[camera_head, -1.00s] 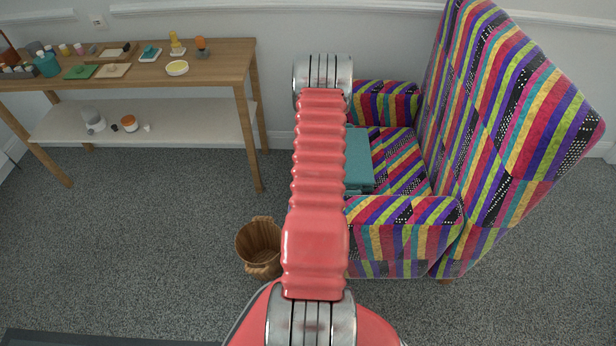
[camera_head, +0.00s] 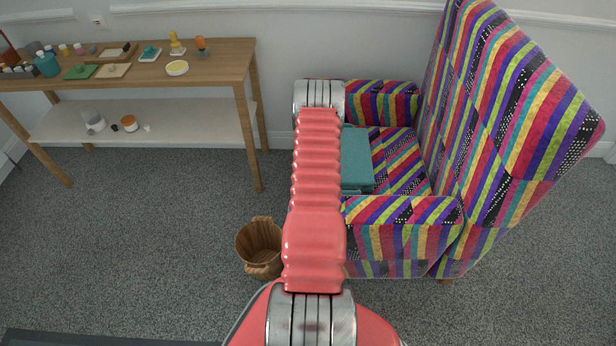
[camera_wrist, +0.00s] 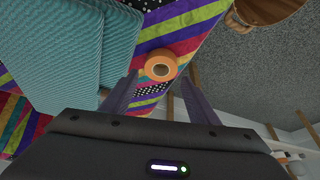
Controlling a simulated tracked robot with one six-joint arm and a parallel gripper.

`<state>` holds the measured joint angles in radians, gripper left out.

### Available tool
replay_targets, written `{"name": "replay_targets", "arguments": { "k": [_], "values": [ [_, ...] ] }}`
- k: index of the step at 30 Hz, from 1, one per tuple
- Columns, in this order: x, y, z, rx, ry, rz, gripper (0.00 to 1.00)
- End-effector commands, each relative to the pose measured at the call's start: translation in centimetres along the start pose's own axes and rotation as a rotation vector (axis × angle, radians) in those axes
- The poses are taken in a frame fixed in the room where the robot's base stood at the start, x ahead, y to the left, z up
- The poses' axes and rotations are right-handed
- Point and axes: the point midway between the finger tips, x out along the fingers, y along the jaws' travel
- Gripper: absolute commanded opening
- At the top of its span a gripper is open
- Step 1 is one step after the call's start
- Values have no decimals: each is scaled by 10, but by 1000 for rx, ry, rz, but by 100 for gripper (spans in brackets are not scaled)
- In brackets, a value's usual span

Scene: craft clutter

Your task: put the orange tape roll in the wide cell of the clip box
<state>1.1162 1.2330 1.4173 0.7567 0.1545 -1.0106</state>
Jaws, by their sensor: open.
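The orange tape roll (camera_wrist: 161,65) lies on striped cloth in the wrist view, hole facing the camera. My gripper (camera_wrist: 159,78) is open and empty, with its fingers to either side of the roll in the picture; I cannot tell how far above it they are. In the head view my arm hides both roll and gripper. A teal box-like thing (camera_head: 356,160) is on the striped armchair; it also shows in the wrist view as ribbed teal surfaces (camera_wrist: 50,45), left of the roll. It may be the clip box, but no cells are visible.
The striped armchair (camera_head: 510,120) has a high back at the right. A wooden table (camera_head: 215,60) holding several small craft things is at the left. Open carpet lies between.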

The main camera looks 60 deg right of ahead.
Motion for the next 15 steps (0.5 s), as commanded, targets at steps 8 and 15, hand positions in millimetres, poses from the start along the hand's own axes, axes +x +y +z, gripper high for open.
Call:
{"name": "replay_targets", "arguments": {
  "k": [8, 15],
  "values": [
    [8, 0, 0, 1, 0, 0, 55],
    [9, 0, 0, 1, 0, 0, 55]
  ]
}}
